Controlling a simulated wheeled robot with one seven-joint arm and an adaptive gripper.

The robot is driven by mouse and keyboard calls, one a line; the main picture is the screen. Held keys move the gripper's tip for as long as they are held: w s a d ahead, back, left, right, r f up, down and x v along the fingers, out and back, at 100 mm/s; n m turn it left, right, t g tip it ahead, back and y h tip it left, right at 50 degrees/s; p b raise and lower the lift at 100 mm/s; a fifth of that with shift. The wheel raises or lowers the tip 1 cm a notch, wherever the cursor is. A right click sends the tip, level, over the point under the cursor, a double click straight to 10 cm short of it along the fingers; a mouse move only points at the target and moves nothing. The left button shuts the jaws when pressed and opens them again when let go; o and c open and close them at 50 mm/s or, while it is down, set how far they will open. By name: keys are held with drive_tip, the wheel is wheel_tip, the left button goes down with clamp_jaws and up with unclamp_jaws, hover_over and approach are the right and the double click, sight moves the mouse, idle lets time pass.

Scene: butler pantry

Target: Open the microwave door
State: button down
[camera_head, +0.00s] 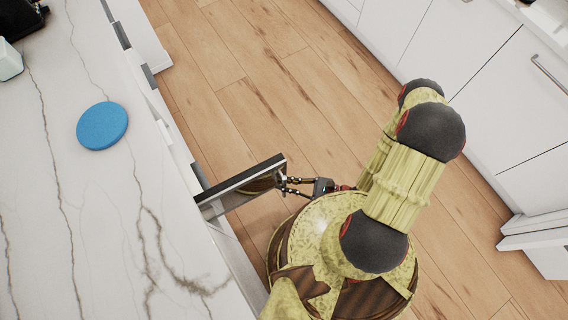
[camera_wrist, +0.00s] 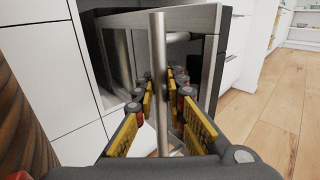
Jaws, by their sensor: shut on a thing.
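The microwave door (camera_head: 240,188) juts out from under the counter edge over the floor in the head view, so it stands well open. It has a dark top edge and a grey, glassy face. My gripper (camera_head: 286,186) is at its outer end. In the wrist view, the upright metal handle bar (camera_wrist: 158,60) passes between the yellow-padded fingers of my gripper (camera_wrist: 160,92), which is shut on it. Behind the bar, the grey metal door frame (camera_wrist: 205,18) shows. The microwave's inside is mostly hidden.
A white veined counter (camera_head: 100,215) runs along the left, with a blue disc (camera_head: 102,125) on it. White cabinets (camera_head: 480,75) stand across the wooden floor (camera_head: 235,75). The floor beyond the door is clear. White cabinet fronts (camera_wrist: 45,75) show left of the handle in the wrist view.

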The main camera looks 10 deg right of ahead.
drive_tip(key=shift+w+d, duration=0.1)
drive_tip(key=shift+w, duration=0.05)
drive_tip(key=c, duration=2.1)
unclamp_jaws()
drive_tip(key=shift+c, duration=0.2)
drive_tip(key=o, duration=0.3)
drive_tip(key=v, duration=1.2)
